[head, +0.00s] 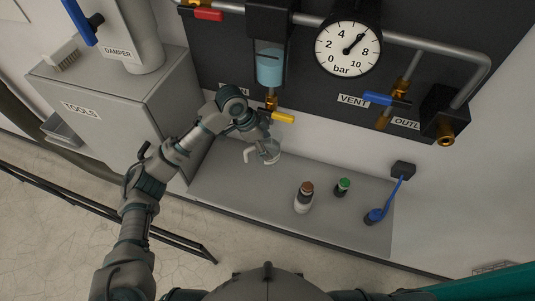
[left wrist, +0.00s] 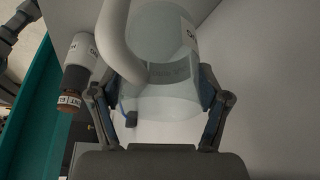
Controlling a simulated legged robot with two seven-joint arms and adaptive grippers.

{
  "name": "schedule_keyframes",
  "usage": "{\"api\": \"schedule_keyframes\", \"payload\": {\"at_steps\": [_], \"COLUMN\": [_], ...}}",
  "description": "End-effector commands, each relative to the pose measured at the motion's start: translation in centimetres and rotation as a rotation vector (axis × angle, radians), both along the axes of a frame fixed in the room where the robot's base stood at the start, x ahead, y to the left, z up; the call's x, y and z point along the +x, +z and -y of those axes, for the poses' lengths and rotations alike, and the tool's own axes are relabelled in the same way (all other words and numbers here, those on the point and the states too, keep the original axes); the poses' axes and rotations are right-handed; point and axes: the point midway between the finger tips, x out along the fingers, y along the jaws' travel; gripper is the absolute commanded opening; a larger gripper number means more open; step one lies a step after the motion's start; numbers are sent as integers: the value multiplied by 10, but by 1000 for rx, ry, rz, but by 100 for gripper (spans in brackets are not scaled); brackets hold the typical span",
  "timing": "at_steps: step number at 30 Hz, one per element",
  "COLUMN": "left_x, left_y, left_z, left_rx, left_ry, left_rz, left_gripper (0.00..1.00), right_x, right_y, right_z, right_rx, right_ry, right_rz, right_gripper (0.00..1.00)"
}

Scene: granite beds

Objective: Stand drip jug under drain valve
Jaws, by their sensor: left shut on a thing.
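The drip jug (head: 268,156) is clear with a pale handle, over the back left of the grey shelf. My left gripper (head: 258,137) reaches it from the upper left and is shut on it. In the left wrist view the jug (left wrist: 160,90) sits between the two fingers of my left gripper (left wrist: 158,108), its thick white handle toward the camera. The brass drain valve (head: 271,102) with a yellow lever (head: 283,117) hangs below the bowl of blue liquid (head: 270,66), just above the jug in the picture. I cannot tell whether the jug touches the shelf. My right gripper is out of view.
A brown-capped bottle (head: 304,198) and a green-capped bottle (head: 342,187) stand right of the jug on the shelf (head: 235,192). A blue item (head: 374,216) lies at its right end. The grey tools cabinet (head: 120,110) closes off the left side.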

Motion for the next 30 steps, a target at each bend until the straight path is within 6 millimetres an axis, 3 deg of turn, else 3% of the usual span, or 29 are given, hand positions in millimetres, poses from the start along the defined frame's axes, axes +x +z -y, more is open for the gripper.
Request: {"api": "schedule_keyframes", "payload": {"at_steps": [3, 7, 16, 26, 27, 30], "left_x": [-3, -3, -3, 0, 0, 0], "left_y": [-20, -30, -65, -71, -71, -71], "left_z": [4, 7, 5, 2, 2, 4], "left_rx": [6, 6, 6, 1, 2, 4], "left_ry": [0, -1, 0, -1, -1, -1], "left_rz": [-4, -2, -4, -1, -1, -1], "left_gripper": [32, 32, 32, 32, 78, 100], "right_x": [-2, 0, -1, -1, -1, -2], "right_y": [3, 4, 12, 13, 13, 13], "right_z": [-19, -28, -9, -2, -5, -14], "right_rx": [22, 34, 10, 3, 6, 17], "right_ry": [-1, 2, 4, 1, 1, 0], "right_rz": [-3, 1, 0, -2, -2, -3], "right_gripper": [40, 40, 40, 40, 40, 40]}}
